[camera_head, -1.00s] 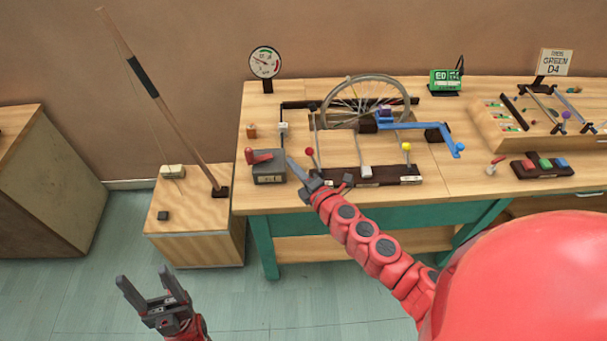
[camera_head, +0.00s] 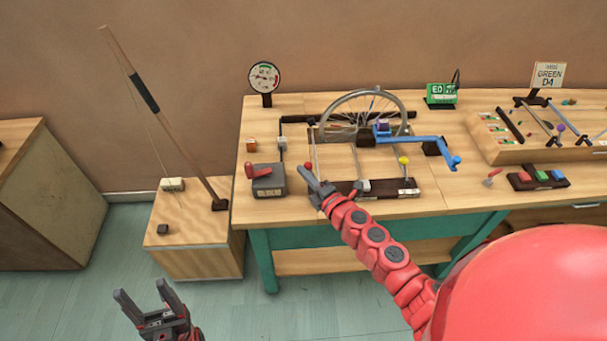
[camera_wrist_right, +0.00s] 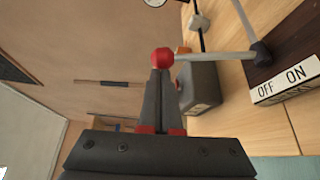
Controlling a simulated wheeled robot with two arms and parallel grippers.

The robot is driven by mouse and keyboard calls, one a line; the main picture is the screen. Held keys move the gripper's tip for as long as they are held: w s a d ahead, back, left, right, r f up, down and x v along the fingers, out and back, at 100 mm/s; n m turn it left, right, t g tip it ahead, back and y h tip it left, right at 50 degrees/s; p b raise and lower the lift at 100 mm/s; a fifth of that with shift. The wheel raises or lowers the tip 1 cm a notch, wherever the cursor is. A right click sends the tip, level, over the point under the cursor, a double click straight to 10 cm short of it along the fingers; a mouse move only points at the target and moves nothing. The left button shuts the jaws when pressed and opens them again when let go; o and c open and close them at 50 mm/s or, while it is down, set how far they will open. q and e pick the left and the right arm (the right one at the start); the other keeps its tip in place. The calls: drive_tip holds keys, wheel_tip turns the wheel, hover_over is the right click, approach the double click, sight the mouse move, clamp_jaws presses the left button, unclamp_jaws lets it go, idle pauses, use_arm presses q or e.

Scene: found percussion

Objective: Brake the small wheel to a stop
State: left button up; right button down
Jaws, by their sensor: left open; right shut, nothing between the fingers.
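The spoked wheel (camera_head: 347,97) stands upright at the back of the bench, partly hidden by its frame; its spokes look blurred. In front of it a lever with a red knob (camera_head: 308,166) rises from a dark base (camera_head: 392,188). My right gripper (camera_head: 311,178) is shut and empty, its fingertips right by the red knob. In the right wrist view the red knob (camera_wrist_right: 162,57) sits just past the shut fingertips (camera_wrist_right: 160,72); I cannot tell if they touch. An OFF/ON label (camera_wrist_right: 287,80) is on the dark base there. My left gripper (camera_head: 143,300) is open and empty, low at the left.
A blue crank (camera_head: 425,139) and a yellow-knobbed lever (camera_head: 403,161) stand right of the red knob. A grey box with a red handle (camera_head: 268,182) is close left of my right gripper. A dial gauge (camera_head: 264,78) stands behind.

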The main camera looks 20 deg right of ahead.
drive_tip(key=shift+d+m+b, duration=0.3)
drive_tip(key=shift+s+d+r, duration=0.1)
drive_tip(key=s+d+m+t+b, duration=0.2)
drive_tip(key=d+m+t+b, duration=0.2)
drive_tip(key=d+m+b, duration=0.2)
drive_tip(key=shift+d+r+m+h+b, duration=0.3)
drive_tip(key=shift+m+b, duration=0.3)
drive_tip(key=shift+m, duration=0.2)
idle(0.4)
